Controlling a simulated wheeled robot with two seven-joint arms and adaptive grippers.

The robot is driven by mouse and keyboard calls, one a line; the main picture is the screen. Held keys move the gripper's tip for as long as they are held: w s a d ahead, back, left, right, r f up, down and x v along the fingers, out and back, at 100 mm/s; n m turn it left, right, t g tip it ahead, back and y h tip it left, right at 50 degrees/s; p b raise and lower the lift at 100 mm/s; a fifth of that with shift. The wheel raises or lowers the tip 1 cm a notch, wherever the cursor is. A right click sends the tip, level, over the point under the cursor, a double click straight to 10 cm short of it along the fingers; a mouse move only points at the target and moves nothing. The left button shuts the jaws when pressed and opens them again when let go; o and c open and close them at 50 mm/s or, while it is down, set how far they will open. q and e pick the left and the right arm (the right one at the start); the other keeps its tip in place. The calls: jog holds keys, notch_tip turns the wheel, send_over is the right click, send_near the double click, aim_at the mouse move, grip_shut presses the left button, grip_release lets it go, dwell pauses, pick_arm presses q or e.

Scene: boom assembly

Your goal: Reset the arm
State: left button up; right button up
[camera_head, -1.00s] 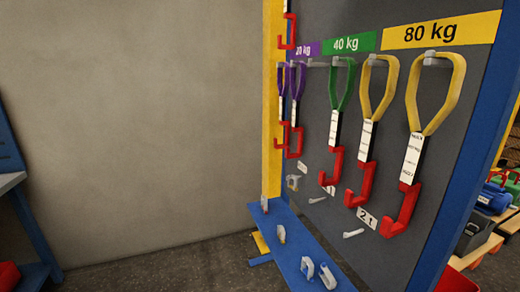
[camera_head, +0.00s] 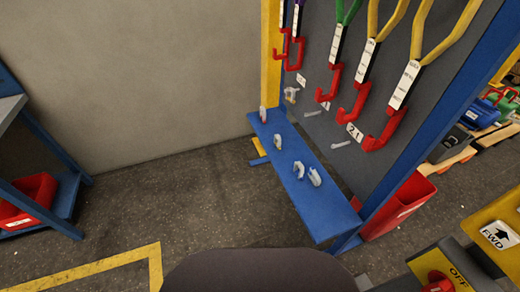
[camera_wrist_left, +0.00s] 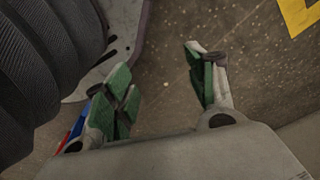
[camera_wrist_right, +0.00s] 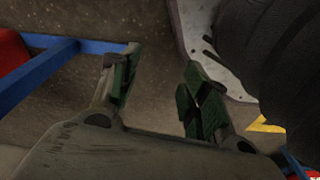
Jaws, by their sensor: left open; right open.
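Neither of my grippers shows in the head view. In the left wrist view my left gripper (camera_wrist_left: 165,92) is open and empty, its green-padded fingers apart above the speckled floor. In the right wrist view my right gripper (camera_wrist_right: 158,92) is open and empty, also above the floor. Parts of my own body show beside both grippers. What my arms look like as a whole is hidden from the head camera.
A tool board (camera_head: 330,100) carries several slings with red hooks (camera_head: 383,130). A blue shelf (camera_head: 300,185) below holds small grey hooks. A red bin (camera_head: 400,205) and a control box (camera_head: 460,265) stand right. A blue bench (camera_head: 40,215) stands left. Floor between is open.

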pick_arm(q)
jog(key=s+a+r+p, duration=0.2)
jog(key=s+p, duration=0.6)
jog(key=s+a+r+p, duration=0.1)
jog(key=s+a+p, duration=0.2)
jog(key=s+p, duration=0.4)
jog(key=shift+s+r+p, duration=0.4)
pick_arm(e)
jog(key=s+d+r, duration=0.2)
jog(key=s, duration=0.6)
jog(key=s+d+r, duration=0.2)
jog(key=s+d, duration=0.1)
jog(key=s, duration=0.4)
jog(key=shift+s, duration=0.35)
jog(key=shift+f, duration=0.15)
pick_arm(q)
notch_tip(320, 180, down, 5)
jog(key=b, duration=0.4)
jog(key=shift+r+b, duration=0.2)
jog(key=shift+b, duration=0.2)
pick_arm(e)
notch_tip(320, 180, down, 4)
jog(key=shift+f, duration=0.25)
jog(key=shift+d, duration=0.1)
